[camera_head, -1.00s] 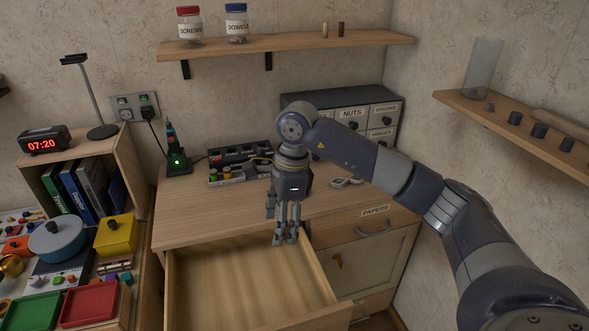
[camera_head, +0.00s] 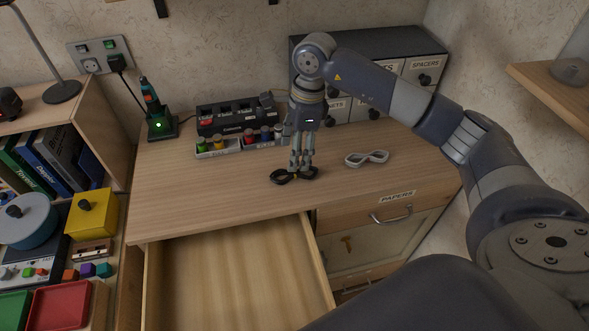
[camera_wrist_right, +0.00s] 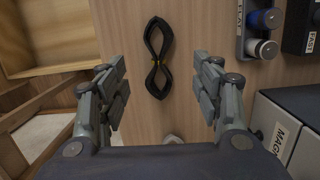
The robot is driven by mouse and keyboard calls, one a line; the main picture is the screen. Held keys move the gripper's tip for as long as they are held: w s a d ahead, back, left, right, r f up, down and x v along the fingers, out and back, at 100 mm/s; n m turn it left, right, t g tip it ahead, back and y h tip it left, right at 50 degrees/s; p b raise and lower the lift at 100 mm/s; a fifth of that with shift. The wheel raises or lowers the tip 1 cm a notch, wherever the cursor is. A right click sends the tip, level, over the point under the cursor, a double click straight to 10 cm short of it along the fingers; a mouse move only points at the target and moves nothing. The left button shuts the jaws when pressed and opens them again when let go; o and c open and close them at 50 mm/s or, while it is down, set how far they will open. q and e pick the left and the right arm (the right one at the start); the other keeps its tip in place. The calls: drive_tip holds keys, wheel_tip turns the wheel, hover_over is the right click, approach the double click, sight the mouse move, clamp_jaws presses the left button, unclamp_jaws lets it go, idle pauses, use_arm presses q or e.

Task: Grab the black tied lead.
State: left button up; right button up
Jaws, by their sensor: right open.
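The black tied lead (camera_head: 282,177) lies on the desk top as a figure-eight bundle. In the right wrist view the lead (camera_wrist_right: 152,80) shows whole, with a yellow tie (camera_wrist_right: 157,63) at its waist. My right gripper (camera_head: 301,168) points down over the lead and hides part of it in the head view. In the right wrist view the right gripper (camera_wrist_right: 163,90) is open, with the lead between and a little beyond its two fingers. I cannot tell the exact height above the desk. My left gripper is not in view.
A white tied lead (camera_head: 367,158) lies to the right on the desk. A charger block (camera_head: 237,118) and a tray of coloured pots (camera_head: 222,147) stand behind. Grey labelled drawers (camera_head: 420,70) are at the back right. An open wooden drawer (camera_head: 232,275) juts out in front.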

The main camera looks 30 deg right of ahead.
sight(294, 174)
drive_tip(key=shift+f, duration=0.45)
drive_tip(key=shift+w+f, duration=0.1)
drive_tip(key=shift+f, duration=0.15)
drive_tip(key=f, duration=0.1)
drive_tip(key=f+p, duration=0.2)
drive_tip(key=f, duration=0.1)
drive_tip(key=shift+s+f, duration=0.1)
drive_tip(key=shift+s, duration=0.2)
drive_tip(key=shift+w+a+f, duration=0.1)
drive_tip(key=shift+f, duration=0.35)
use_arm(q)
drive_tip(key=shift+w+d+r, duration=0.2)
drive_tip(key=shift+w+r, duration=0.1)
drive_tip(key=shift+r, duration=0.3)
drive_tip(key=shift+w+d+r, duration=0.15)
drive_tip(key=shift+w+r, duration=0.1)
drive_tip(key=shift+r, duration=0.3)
use_arm(e)
drive_tip(key=c, duration=1.2)
